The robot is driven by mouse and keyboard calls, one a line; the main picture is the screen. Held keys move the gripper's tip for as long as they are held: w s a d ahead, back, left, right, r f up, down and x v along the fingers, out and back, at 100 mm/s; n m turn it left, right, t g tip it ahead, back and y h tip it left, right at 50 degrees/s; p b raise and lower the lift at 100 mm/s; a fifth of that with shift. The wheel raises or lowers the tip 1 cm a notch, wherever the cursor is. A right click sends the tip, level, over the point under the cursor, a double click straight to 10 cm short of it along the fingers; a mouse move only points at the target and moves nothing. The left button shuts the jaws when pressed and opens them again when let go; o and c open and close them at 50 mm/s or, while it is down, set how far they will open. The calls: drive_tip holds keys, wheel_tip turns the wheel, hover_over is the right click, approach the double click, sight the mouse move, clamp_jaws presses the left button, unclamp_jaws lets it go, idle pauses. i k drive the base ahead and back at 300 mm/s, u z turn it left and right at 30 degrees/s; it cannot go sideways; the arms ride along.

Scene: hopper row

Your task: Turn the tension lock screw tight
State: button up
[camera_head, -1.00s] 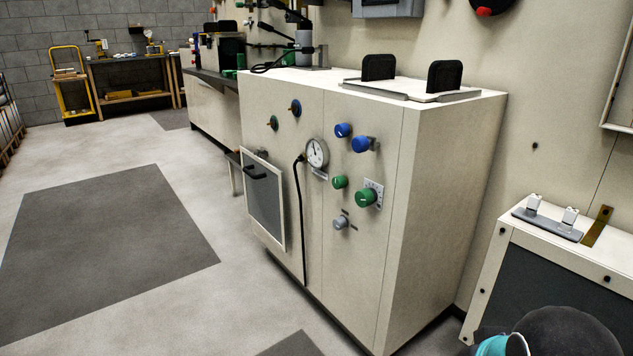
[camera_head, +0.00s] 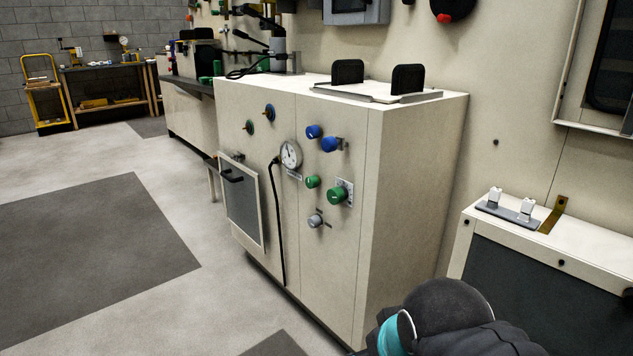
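The front of the beige cabinet (camera_head: 335,255) carries several knobs. Two blue knobs (camera_head: 331,144) sit upper right of a round gauge (camera_head: 291,155). A small green knob (camera_head: 312,182) and a larger green knob (camera_head: 336,196) with a marked plate are below them. A grey knob (camera_head: 315,220) with a small label sits lowest. I cannot tell which of these is the tension lock screw; the labels are too small to read. A dark rounded part of my arm with a teal band shows at the bottom right. My gripper is not in view.
A low beige unit (camera_head: 490,228) with two white pieces on a grey strip stands at the right. A framed door (camera_head: 241,200) and a hanging black cable (camera_head: 279,240) are on the cabinet's left. Open floor (camera_head: 215,315) lies to the left of the cabinet.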

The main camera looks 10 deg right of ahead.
sight(313, 181)
drive_tip(key=z, duration=0.05)
drive_tip(key=k, duration=0.6)
drive_tip(key=z, duration=0.75)
drive_tip(key=i, duration=1)
drive_tip(key=u, duration=0.15)
